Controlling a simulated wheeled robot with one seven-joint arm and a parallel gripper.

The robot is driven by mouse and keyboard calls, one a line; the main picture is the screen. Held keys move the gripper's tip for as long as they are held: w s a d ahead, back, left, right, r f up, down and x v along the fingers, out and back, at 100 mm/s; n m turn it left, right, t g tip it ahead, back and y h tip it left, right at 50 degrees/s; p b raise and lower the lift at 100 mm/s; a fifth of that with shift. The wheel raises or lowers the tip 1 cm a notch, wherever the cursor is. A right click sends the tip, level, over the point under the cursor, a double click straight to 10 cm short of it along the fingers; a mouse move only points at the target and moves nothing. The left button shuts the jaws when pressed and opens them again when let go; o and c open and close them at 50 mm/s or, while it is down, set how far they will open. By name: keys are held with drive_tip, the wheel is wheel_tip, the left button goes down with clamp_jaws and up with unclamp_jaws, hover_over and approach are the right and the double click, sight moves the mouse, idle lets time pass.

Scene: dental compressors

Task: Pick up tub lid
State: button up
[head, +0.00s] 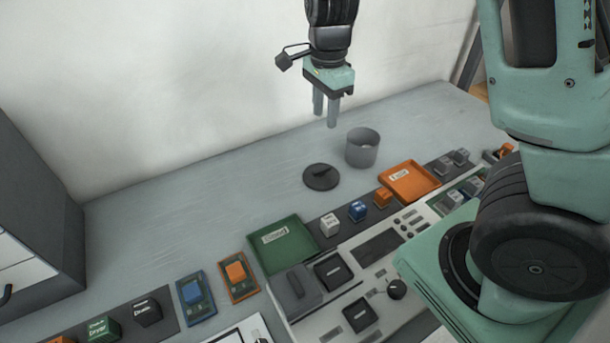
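The tub lid (321,180) is a dark grey round disc with a raised bar handle on top. It lies flat on the grey worktop, left of and in front of an open grey tub (361,153). The tub stands upright, uncovered and apart from the lid. My gripper (325,120) hangs in the air above the worktop, pointing down, above and behind the lid and left of the tub. Its two fingers are apart with nothing between them.
A green tray (283,246) and an orange tray (410,181) lie in front of the lid, with small labelled blocks between them. A grey control panel (335,327) is nearer. A drawer cabinet (30,215) stands left. The worktop left of the lid is clear; a wall rises behind.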

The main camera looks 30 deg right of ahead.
hover_over(322, 169)
drive_tip(key=f, duration=1.1)
drive_tip(key=shift+s+a+f, duration=0.15)
drive_tip(key=shift+s+f, duration=0.1)
drive_tip(key=shift+w+f, duration=0.15)
drive_tip(key=shift+f, duration=1.2)
drive_tip(key=shift+w+f, duration=0.15)
drive_tip(key=shift+f, duration=1.15)
clamp_jaws()
